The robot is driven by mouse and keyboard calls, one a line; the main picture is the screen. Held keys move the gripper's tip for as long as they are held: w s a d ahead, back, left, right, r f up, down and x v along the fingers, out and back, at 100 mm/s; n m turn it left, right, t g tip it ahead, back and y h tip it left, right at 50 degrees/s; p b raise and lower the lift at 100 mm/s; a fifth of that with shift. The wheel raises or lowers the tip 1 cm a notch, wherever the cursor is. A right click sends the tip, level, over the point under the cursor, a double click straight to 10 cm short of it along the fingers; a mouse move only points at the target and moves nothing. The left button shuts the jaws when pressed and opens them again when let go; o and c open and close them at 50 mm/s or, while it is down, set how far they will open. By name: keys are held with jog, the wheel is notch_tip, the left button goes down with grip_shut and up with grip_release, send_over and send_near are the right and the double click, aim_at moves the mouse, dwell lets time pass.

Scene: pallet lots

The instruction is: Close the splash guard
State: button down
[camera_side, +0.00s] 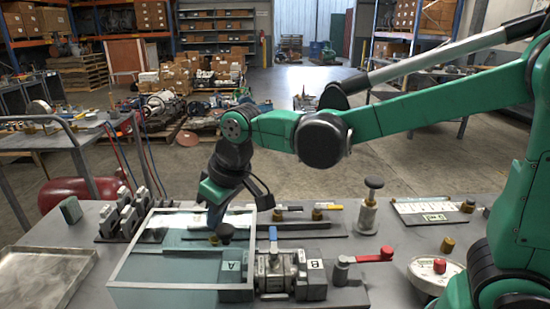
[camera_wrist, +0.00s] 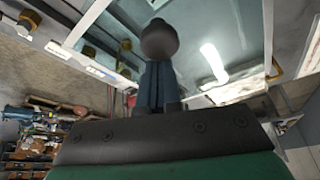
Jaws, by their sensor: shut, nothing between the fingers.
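The splash guard (camera_side: 113,267) is a clear box with a pale frame, at the front left of the bench. Its right side reaches block A (camera_side: 231,267), left of the valve (camera_side: 274,268); most of the valve is outside it. A dark round knob (camera_side: 226,232) stands by the guard's right part. My gripper (camera_side: 216,222) points down just left of the knob, shut and empty. In the wrist view, the knob (camera_wrist: 158,40) is right at the tips of my closed fingers (camera_wrist: 156,82). I cannot tell whether they touch. The guard's pale frame (camera_wrist: 90,22) shows there too.
Block B (camera_side: 315,278) and a red-handled crank (camera_side: 372,256) are right of the valve. A metal tray (camera_side: 48,275) lies at the left, grey clamp-like parts (camera_side: 128,215) behind the guard. A knobbed metal post (camera_side: 369,212) stands behind right.

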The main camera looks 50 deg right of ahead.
jog(key=s+d, duration=0.9)
jog(key=shift+s, duration=0.1)
jog(key=w, duration=0.2)
jog(key=w+a+r, duration=0.1)
jog(key=shift+w+r, duration=0.1)
jog(key=shift+w, duration=0.3)
jog(key=a+v, duration=0.1)
jog(key=v, duration=0.8)
jog(key=shift+d+r, duration=0.25)
jog(key=shift+d, duration=0.25)
jog(key=shift+s+f, duration=0.1)
